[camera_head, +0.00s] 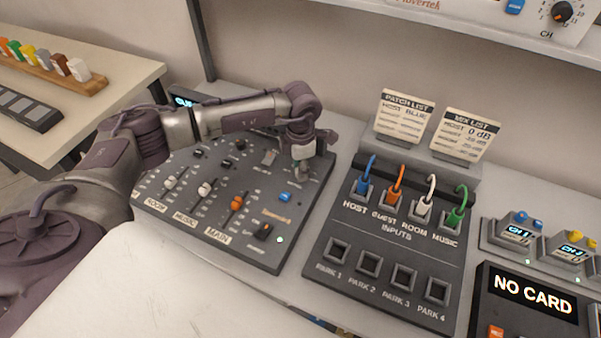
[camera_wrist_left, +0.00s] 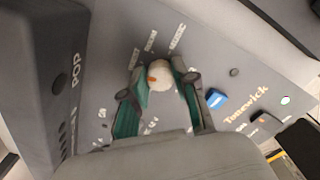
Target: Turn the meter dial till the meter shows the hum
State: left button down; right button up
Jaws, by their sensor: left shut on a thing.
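The meter dial (camera_wrist_left: 159,76) is a round whitish knob with an orange mark, on the sloped grey mixer panel (camera_head: 285,222). Small printed labels fan around it in the left wrist view. My left gripper (camera_head: 302,172) reaches down over the panel's upper right part. In the left wrist view its two fingers (camera_wrist_left: 161,92) are shut on the dial, one on each side. In the head view the gripper hides most of the dial. A small display with blue-white letters (camera_head: 183,101) shows behind my left arm, which covers part of it; its full reading is hidden. My right gripper is not in view.
The mixer has sliders labelled room, music and main (camera_head: 237,204), plus a blue button (camera_head: 285,197). An inputs box (camera_head: 385,262) with several coloured cables stands close on the right. Two list cards (camera_head: 404,115) stand behind it. A "NO CARD" display (camera_head: 534,293) is at the lower right.

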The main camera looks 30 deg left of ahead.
pick_arm(q)
jog(key=shift+m+b, duration=0.5)
jog(key=shift+m, duration=0.2)
jog(key=c, duration=0.9)
grip_release()
notch_tip(320, 180, up, 12)
jog(key=shift+r, duration=0.1)
jog(key=shift+s, duration=0.1)
